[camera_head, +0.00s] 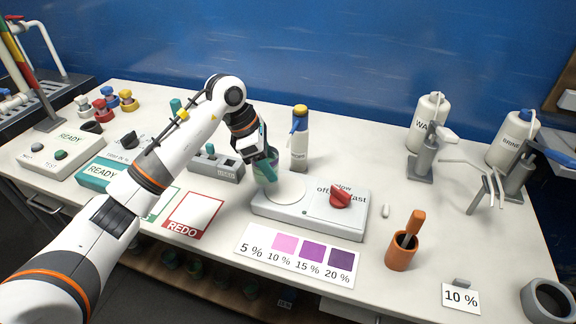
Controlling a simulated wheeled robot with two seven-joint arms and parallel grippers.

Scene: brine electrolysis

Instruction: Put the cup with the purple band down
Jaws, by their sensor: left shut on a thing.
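My left gripper (262,160) reaches in from the left and is shut on a small see-through cup (270,171) with a greenish tint. The fingers hide much of the cup, and I cannot make out a purple band on it. The cup is at the left part of the round white plate (287,188) of the stirrer (308,211), which has a red knob (341,195). I cannot tell whether the cup's bottom touches the plate. My right gripper is not in view.
A colour card (300,255) lies in front of the stirrer. A bottle with a yellow cap (299,140) stands behind it. An orange pot (400,253) with a handled tool and a white stir bar (386,211) are to the right. A REDO square (194,214) lies left.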

